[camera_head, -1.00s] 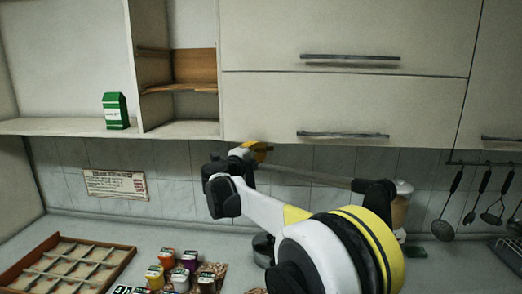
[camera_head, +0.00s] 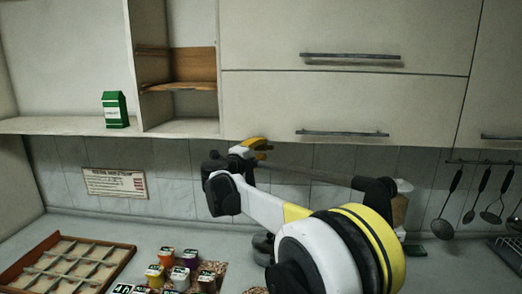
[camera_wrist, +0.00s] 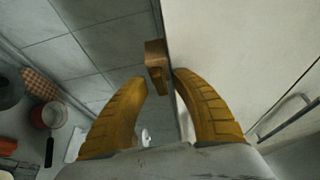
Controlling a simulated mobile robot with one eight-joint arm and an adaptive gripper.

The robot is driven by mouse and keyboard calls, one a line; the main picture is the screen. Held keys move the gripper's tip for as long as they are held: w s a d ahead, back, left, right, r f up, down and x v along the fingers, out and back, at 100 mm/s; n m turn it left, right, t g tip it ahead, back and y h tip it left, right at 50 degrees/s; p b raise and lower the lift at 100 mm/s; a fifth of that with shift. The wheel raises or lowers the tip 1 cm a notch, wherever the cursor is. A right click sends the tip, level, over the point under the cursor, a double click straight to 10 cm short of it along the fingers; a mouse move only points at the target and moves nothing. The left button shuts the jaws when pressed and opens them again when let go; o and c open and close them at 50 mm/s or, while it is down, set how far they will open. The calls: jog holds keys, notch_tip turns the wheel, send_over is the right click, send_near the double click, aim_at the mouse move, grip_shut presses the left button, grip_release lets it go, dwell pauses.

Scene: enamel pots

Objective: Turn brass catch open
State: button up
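The brass catch (camera_wrist: 155,58) shows in the wrist view as a small brown-gold block with a short tab, at the edge of the pale cabinet door (camera_wrist: 235,50). My gripper (camera_wrist: 160,78) has its two yellow fingers apart, with the catch just beyond and between the fingertips. I cannot tell whether either finger touches it. In the head view my gripper (camera_head: 260,147) is just under the bottom edge of the lower cabinet door (camera_head: 345,105). I cannot make out the catch in the head view.
A green carton (camera_head: 115,110) stands on the open shelf at left. Below are a divided wooden tray (camera_head: 70,262) and several small jars (camera_head: 180,275). Utensils (camera_head: 485,195) hang at right. In the wrist view, a red-and-white pot (camera_wrist: 48,116) is at left.

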jog(key=v, duration=1.2)
jog(key=s+d+r+n+t+y+b, duration=0.2)
jog(key=d+r+n+t+y+b, duration=0.2)
jog(key=d+r+n+y+b, duration=0.3)
jog(key=s+d+f+n+g+y+b, duration=0.1)
jog(key=s+d+f+n+y+b, duration=0.2)
jog(key=s+n, duration=0.4)
jog(key=s+d+f+n+g+h+b, duration=0.1)
jog(key=s+d+f+n+g+b, duration=0.2)
jog(key=s+d+f, duration=0.3)
jog(key=s+d+f+n+g+b, duration=0.3)
jog(key=s+d+f+g, duration=0.2)
jog(key=s+f, duration=0.9)
jog(key=s+d+f+n+g+h+b, duration=0.1)
jog(key=s+d+f+n+g+b, duration=0.2)
jog(key=s+d+f, duration=0.5)
notch_tip(320, 180, down, 13)
jog(key=s+g, duration=0.1)
jog(key=s, duration=0.1)
jog(key=shift+s+d+f+h, duration=0.2)
jog(key=shift+s+d+h, duration=0.1)
jog(key=shift+s, duration=0.1)
